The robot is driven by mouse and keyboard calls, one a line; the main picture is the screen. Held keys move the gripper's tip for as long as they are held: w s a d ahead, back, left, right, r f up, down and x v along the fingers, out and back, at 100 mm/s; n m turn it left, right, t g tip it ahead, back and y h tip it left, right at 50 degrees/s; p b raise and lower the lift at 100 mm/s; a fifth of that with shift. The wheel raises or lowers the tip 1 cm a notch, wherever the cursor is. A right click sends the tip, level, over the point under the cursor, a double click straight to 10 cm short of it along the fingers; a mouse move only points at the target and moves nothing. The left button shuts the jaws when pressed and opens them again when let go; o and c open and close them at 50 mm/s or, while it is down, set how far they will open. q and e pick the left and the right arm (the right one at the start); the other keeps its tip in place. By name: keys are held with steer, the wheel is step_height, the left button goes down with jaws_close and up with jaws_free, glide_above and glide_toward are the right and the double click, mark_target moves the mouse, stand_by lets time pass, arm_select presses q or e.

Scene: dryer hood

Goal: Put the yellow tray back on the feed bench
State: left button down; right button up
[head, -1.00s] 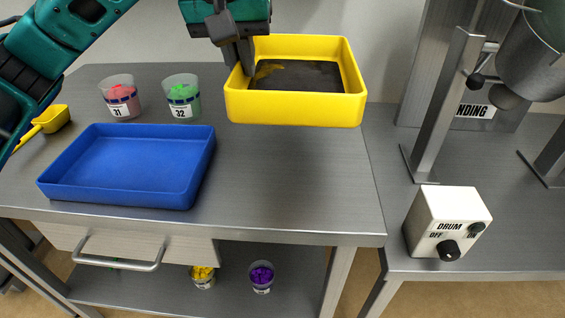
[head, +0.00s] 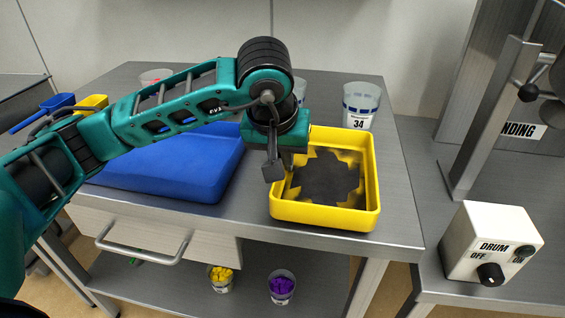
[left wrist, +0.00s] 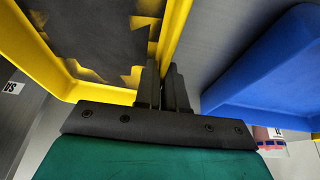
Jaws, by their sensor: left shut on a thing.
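The yellow tray (head: 326,219) is at the right part of the grey feed bench (head: 240,219), right of the blue tray. It looks level, with dark material (head: 327,180) over its floor and bare yellow patches. I cannot tell whether it rests on the bench or hangs just above it. My left gripper (head: 274,170) is shut on the tray's left wall. In the left wrist view the fingers (left wrist: 165,90) pinch the yellow wall (left wrist: 174,35). My right gripper is not in view.
The blue tray (head: 170,170) lies close on the left, partly behind my arm. A cup marked 34 (head: 360,106) stands behind the yellow tray. A white drum switch box (head: 490,243) and a metal stand (head: 492,120) are on the neighbouring bench at right.

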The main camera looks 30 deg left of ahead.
arm_select(q)
steer(key=shift+f, duration=0.5)
steer(key=c, duration=1.7)
jaws_free()
steer(key=shift+f, duration=0.1)
steer(key=o, duration=0.5)
